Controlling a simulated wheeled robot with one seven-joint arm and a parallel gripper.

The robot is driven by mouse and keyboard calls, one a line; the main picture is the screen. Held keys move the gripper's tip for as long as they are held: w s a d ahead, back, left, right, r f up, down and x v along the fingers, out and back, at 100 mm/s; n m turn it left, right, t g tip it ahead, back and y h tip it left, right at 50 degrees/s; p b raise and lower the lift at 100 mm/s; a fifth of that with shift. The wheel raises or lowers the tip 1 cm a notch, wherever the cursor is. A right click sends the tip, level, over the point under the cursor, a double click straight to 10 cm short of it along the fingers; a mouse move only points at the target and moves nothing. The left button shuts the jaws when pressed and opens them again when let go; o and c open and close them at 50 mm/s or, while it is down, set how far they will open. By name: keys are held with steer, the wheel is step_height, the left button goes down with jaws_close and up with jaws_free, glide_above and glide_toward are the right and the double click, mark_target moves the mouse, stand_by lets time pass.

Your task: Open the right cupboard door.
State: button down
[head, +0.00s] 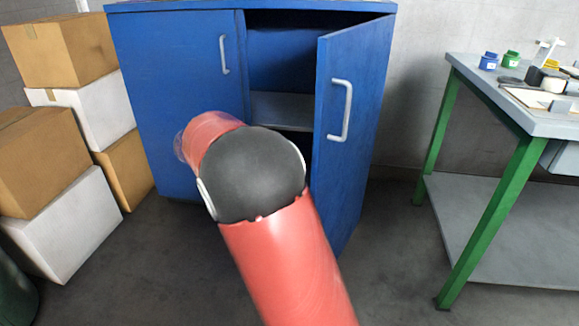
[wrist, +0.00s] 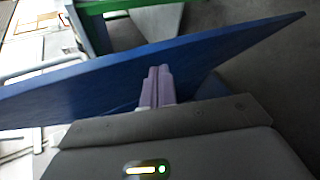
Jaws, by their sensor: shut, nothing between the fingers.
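The right cupboard door (head: 350,115) is blue and stands partly open, swung out from the cupboard on its right side. Its pale handle (head: 341,110) is on the outer face, and my gripper is not around it. In the head view my red and black arm hides my gripper and the door's lower left part. In the wrist view my gripper (wrist: 160,72) has its fingers shut together and empty. They lie across the blue door panel (wrist: 90,88); I cannot tell whether they touch it.
The left cupboard door (head: 175,90) is shut. A dark gap shows the shelf (head: 280,108) inside. Stacked boxes (head: 75,95) stand at the left. A green-legged workbench (head: 490,105) stands at the right, with clear floor (head: 395,235) between it and the cupboard.

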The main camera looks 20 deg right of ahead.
steer(key=w+a+f+m+h, duration=0.1)
steer(key=w+a+f+h, duration=0.1)
steer(key=w+a+h, duration=0.35)
steer(key=s+d, duration=0.3)
steer(key=d, duration=1)
steer(key=shift+d+r+g+p, duration=0.2)
steer(key=shift+r+g+p, duration=0.1)
steer(key=shift+p, duration=0.15)
